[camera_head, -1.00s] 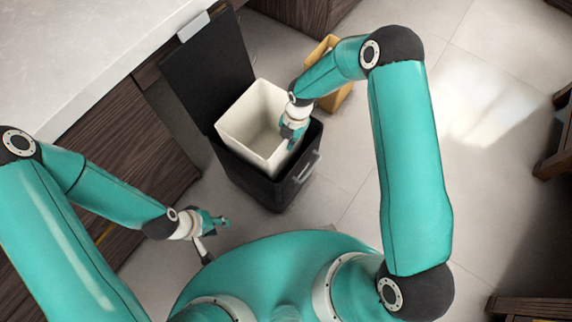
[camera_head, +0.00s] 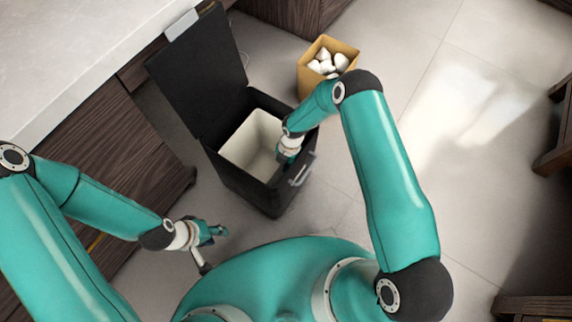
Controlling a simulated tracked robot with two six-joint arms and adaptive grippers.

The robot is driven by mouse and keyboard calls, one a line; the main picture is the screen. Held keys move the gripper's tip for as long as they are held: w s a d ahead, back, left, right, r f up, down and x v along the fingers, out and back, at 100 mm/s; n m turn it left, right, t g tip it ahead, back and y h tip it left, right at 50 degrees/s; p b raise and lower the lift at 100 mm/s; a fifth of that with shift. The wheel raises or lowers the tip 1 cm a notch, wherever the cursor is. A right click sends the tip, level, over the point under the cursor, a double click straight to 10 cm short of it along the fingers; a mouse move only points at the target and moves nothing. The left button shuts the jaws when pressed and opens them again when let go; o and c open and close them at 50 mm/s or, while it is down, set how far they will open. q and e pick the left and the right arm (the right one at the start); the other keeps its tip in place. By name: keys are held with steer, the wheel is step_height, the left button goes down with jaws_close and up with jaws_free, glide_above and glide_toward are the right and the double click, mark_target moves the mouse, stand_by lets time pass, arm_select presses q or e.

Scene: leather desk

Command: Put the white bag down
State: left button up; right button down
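The white bag (camera_head: 250,138) looks like an open-topped white liner. It sits down inside the black bin (camera_head: 240,186), its rim below the bin's rim. My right gripper (camera_head: 286,160) reaches into the bin at the right side of the white bag and appears shut on its upper edge. Its fingertips are partly hidden by the wrist and the bin. My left gripper (camera_head: 214,232) is low, in front of the bin, away from the white bag. Its fingers are too small to judge.
The bin's black lid (camera_head: 200,68) stands open at the back left, close to the counter (camera_head: 80,60). A tan box (camera_head: 312,82) with white crumpled pieces stands behind my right arm. Wooden furniture (camera_head: 560,130) stands at the far right. The tiled floor between is clear.

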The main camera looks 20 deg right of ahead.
steer(key=c, duration=1.3)
jaws_free()
steer(key=shift+r, duration=0.1)
steer(key=r+p, duration=0.1)
steer(key=r, duration=0.3)
steer(key=d+r+p, duration=0.1)
steer(key=r, duration=0.3)
steer(key=d+r, duration=0.1)
steer(key=r, duration=0.2)
steer(key=shift+w+r+p, duration=0.3)
steer(key=shift+r+p, duration=0.1)
